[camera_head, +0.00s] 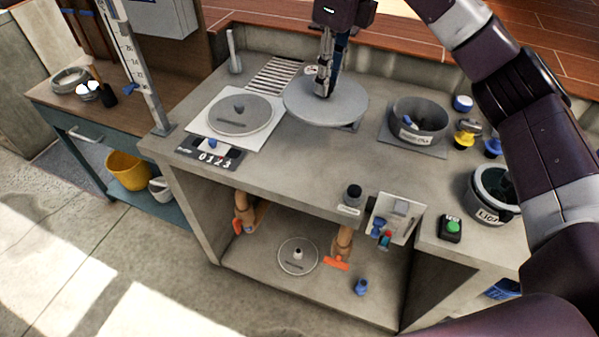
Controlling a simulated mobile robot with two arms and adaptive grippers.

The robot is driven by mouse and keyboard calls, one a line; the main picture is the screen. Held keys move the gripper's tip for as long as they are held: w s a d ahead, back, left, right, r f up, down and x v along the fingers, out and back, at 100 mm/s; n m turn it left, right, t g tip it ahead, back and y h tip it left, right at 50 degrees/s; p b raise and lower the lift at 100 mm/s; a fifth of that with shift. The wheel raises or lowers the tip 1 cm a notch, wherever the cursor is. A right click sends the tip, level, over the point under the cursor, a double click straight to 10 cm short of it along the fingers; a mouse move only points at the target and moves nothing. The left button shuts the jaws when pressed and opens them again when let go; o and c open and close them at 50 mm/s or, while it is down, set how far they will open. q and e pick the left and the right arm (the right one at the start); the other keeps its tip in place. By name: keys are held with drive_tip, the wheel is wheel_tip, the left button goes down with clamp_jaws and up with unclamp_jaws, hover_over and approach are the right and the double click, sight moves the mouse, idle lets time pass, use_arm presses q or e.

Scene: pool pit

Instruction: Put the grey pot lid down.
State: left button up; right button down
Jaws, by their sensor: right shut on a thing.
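The grey pot lid (300,107) is a flat round disc over the back middle of the counter. My right gripper (323,88) comes down from above and is shut on the lid near its middle, hiding its knob. The lid looks about level. A dark edge shows under its right front rim; I cannot tell how far it is above the counter. My left gripper is not in view.
A labelled grey bowl (419,121) stands at right on a flat plate. Slots (272,76) cut the counter behind.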

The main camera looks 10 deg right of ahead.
sight(330, 95)
drive_tip(key=f, duration=0.4)
drive_tip(key=f+p, duration=0.1)
drive_tip(key=f, duration=0.1)
drive_tip(key=shift+w+d+f, duration=0.15)
drive_tip(key=shift+d+f, duration=0.2)
wheel_tip(330, 95, down, 13)
drive_tip(key=p, duration=0.2)
drive_tip(key=shift+a+r+p, duration=0.15)
drive_tip(key=shift+p, duration=0.25)
drive_tip(key=shift+f, duration=0.3)
drive_tip(key=c, duration=1.7)
unclamp_jaws()
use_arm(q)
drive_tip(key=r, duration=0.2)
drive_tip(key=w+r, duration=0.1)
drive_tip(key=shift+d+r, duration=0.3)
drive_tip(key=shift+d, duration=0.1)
